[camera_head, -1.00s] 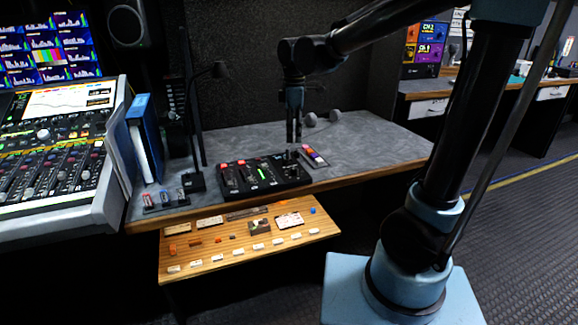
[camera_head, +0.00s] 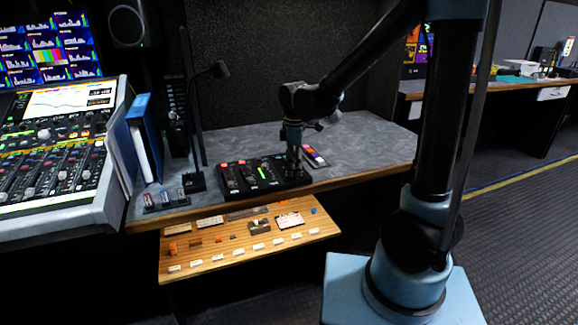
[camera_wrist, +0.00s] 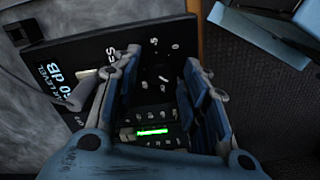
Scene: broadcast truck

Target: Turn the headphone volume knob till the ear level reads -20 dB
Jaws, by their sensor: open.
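The black panel (camera_head: 237,186) lies on the grey desk, with red-topped modules and a lit green bar. My gripper (camera_head: 294,172) points down over the panel's right end. In the wrist view my gripper (camera_wrist: 160,95) is open, its two fingers apart above the black panel (camera_wrist: 98,28).
A colourful card or device (camera_head: 314,157) lies just right of the panel. A small lamp (camera_head: 220,70) and a blue binder (camera_head: 148,140) stand to the left. A wooden shelf (camera_head: 200,270) with labelled small parts sits below the desk. The desk's right part is clear.

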